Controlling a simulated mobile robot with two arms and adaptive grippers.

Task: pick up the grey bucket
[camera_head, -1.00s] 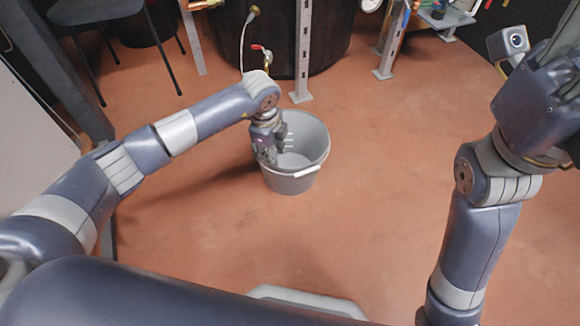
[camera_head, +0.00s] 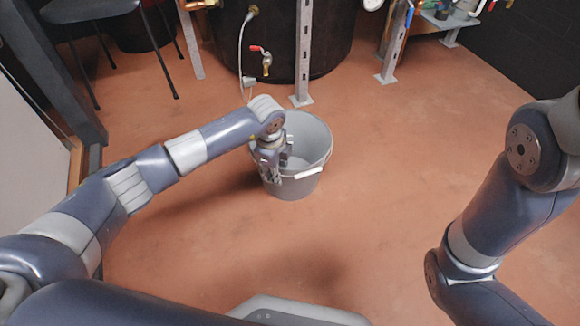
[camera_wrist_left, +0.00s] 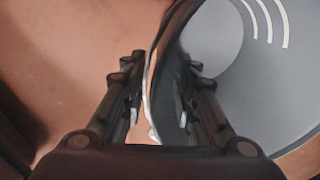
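The grey bucket (camera_head: 312,150) stands upright on the floor in the middle of the head view, with a pale handle grip at its front rim. My left gripper (camera_head: 276,166) is at the bucket's left rim, pointing down. In the left wrist view, my left gripper's fingers (camera_wrist_left: 164,75) stand apart on either side of the wall of the bucket (camera_wrist_left: 225,90), one outside and one inside. A firm grip on the wall does not show. My right arm is at the right edge of the head view; its gripper is out of the picture.
A large dark tank (camera_head: 270,40) with a red-handled tap (camera_head: 263,55) stands behind the bucket, beside a metal upright (camera_head: 303,60). A dark chair (camera_head: 95,12) is at upper left. The reddish floor (camera_head: 390,190) right of the bucket is clear.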

